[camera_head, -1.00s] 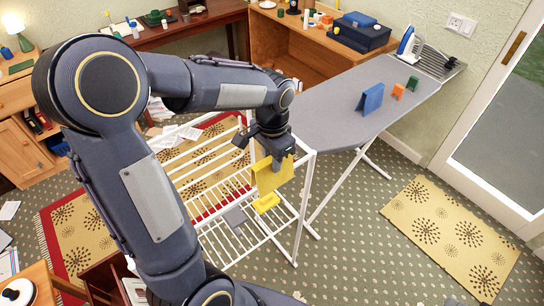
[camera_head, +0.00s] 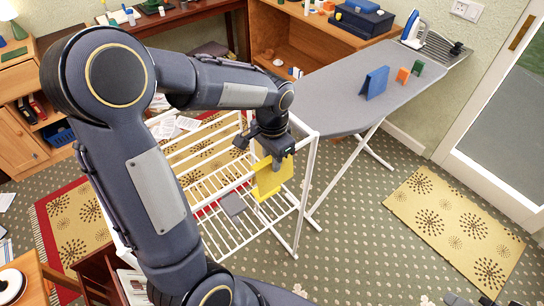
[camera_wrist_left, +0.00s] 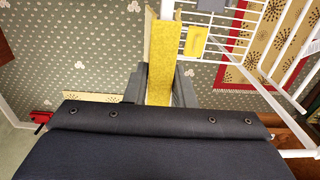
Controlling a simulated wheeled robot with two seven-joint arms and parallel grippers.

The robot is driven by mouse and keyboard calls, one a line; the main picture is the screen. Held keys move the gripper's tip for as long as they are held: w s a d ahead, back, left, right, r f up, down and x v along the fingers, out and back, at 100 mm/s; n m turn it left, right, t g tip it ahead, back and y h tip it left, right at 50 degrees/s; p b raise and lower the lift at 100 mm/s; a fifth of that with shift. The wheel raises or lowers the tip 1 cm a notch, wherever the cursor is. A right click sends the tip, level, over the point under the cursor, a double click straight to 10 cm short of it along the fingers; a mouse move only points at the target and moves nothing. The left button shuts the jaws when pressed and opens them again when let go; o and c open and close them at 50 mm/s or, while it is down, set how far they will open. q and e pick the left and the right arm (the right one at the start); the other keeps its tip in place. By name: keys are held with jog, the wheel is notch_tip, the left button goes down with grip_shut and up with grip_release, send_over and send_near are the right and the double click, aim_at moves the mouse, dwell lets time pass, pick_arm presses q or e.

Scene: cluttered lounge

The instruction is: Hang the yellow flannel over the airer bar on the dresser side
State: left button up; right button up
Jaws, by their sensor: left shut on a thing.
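The yellow flannel (camera_head: 268,181) is pinched in my left gripper (camera_head: 272,161) and hangs down flat. In the head view it overlaps the front right part of the white airer (camera_head: 308,172). I cannot tell whether it touches a bar. In the left wrist view, the flannel (camera_wrist_left: 163,62) runs up between the two fingers (camera_wrist_left: 160,88). A second, smaller yellow piece (camera_wrist_left: 194,41) lies lower on the airer's rack, near a grey cloth (camera_head: 232,204). My right gripper is out of view.
The ironing board (camera_head: 335,95) stands close to the airer's right, carrying a blue folded card (camera_head: 375,82) and an iron (camera_head: 411,26). A wooden cabinet (camera_head: 18,140) stands at the left. Patterned rugs (camera_head: 455,232) lie on the floor.

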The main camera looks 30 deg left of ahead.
pick_arm(q)
jog(key=shift+f, duration=0.1)
jog(key=o, duration=0.9)
notch_tip(320, 180, up, 8)
jog(key=shift+f, duration=0.1)
jog(key=s+d+n+t+h, duration=0.1)
jog(key=s+n+t, duration=0.1)
jog(key=s, duration=0.3)
jog(key=s+d+n+t+h, duration=0.1)
jog(key=s+n, duration=0.1)
jog(key=s, duration=0.4)
jog(key=s+d+n+t+h, duration=0.1)
jog(key=s+d+n+t, duration=0.1)
jog(key=s, duration=0.4)
jog(key=shift+f+t+h, duration=0.25)
jog(key=shift+t+h, duration=0.05)
jog(key=shift+h, duration=0.1)
